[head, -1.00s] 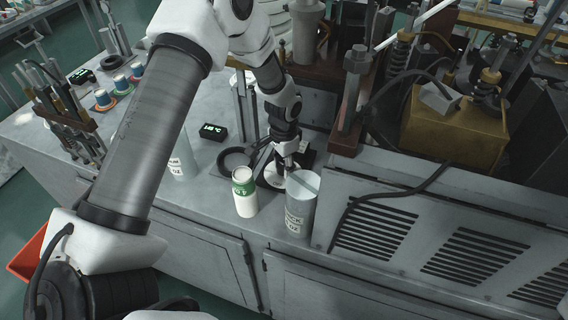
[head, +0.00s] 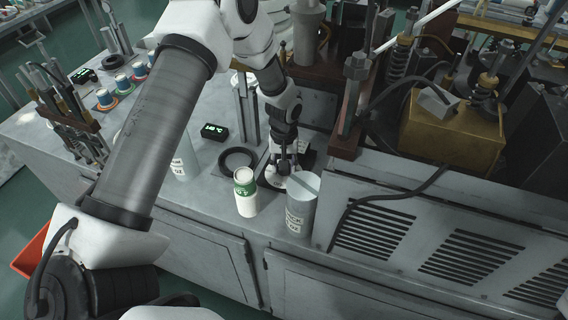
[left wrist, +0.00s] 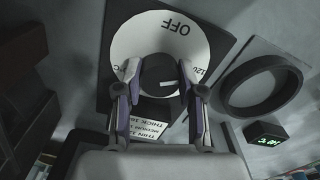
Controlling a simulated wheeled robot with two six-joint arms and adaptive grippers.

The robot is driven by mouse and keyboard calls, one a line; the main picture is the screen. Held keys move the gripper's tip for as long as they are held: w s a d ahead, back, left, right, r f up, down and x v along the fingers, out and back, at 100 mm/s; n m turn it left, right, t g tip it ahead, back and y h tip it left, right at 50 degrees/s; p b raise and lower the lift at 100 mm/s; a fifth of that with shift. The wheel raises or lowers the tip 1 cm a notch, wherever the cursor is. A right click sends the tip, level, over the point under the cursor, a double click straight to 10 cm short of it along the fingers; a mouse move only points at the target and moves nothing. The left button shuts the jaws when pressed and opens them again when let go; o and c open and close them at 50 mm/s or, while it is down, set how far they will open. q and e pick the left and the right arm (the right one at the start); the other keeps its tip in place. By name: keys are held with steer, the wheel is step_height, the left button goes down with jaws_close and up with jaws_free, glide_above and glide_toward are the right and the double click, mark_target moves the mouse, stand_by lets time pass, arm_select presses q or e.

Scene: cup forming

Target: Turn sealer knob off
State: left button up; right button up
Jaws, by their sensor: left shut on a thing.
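The sealer knob (left wrist: 160,75) is dark and round, with a short white mark on its face. It sits in the middle of a white dial (left wrist: 182,28) printed OFF at its top in the left wrist view. My left gripper (left wrist: 158,92) has its two fingers on either side of the knob and is shut on it. In the head view my left gripper (head: 282,172) reaches down to the bench behind the cups, and the knob is hidden there. The mark points to the right in the wrist view, away from OFF. My right gripper is not in view.
A green-and-white cup (head: 245,195) and a grey labelled canister (head: 300,205) stand close in front of the gripper. A dark ring (head: 238,160) and a small green-lit display (head: 215,132) lie to its left. A vented machine housing (head: 420,235) is on the right.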

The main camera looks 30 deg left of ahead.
arm_select(q)
steer(key=n+p, duration=0.1)
steer(key=n, duration=0.5)
steer(key=shift+s+p, duration=0.2)
steer(key=shift+p, duration=0.1)
steer(key=n+p, duration=0.1)
steer(key=n, duration=0.5)
steer(key=shift+f+p, duration=0.1)
steer(key=shift+p, duration=0.3)
steer(key=o, duration=1.1)
steer(key=shift+w, duration=0.1)
steer(key=shift+o, duration=0.2)
steer(key=shift+r, duration=0.2)
steer(key=shift+w+r, duration=0.1)
steer(key=shift+r, duration=0.25)
step_height(320, 180, up, 11)
